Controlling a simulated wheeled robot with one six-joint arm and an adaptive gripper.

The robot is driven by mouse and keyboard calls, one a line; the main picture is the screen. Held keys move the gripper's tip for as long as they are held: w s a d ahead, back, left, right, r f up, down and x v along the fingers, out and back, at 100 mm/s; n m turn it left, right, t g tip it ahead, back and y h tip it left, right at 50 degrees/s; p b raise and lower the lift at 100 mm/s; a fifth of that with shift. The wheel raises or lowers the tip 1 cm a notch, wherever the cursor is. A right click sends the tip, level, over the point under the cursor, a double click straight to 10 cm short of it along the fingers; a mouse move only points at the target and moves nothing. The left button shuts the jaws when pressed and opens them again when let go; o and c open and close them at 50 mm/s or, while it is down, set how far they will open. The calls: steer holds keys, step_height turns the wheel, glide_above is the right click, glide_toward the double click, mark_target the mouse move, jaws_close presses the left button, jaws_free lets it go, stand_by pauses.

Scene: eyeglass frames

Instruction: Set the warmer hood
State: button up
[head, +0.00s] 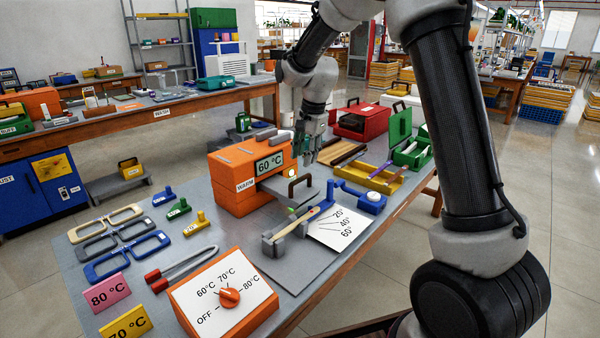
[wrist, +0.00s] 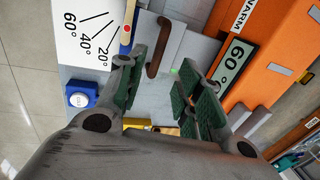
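The orange warmer (head: 232,192) stands on the grey table with a "WARM" label and a display reading 60 °C. Its display also shows in the wrist view (wrist: 236,62). A brown upright handle (head: 291,190) stands on a light grey panel in front of the warmer, apparently the hood. The handle shows in the wrist view (wrist: 166,46) beyond the fingertips. My gripper (head: 307,158) is above and behind the handle, apart from it. In the wrist view my gripper (wrist: 158,88) has its green-padded fingers spread with nothing between them. An orange dial box (head: 242,312) has a knob (head: 229,298).
A white angle card (head: 347,228) and a blue block (head: 362,199) lie right of the handle. Yellow tray (head: 380,179), red toolbox (head: 362,124) and green box (head: 411,154) stand behind. Eyeglass frames (head: 127,255), tongs (head: 180,268) and coloured temperature cards (head: 108,292) occupy the left.

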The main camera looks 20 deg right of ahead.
mark_target(301, 178)
steer(key=f, duration=0.5)
steer(key=w+f, duration=0.1)
steer(key=f, duration=0.1)
steer(key=shift+w+a+f, duration=0.1)
steer(key=shift+a+f, duration=0.2)
steer(key=shift+a, duration=0.05)
jaws_close()
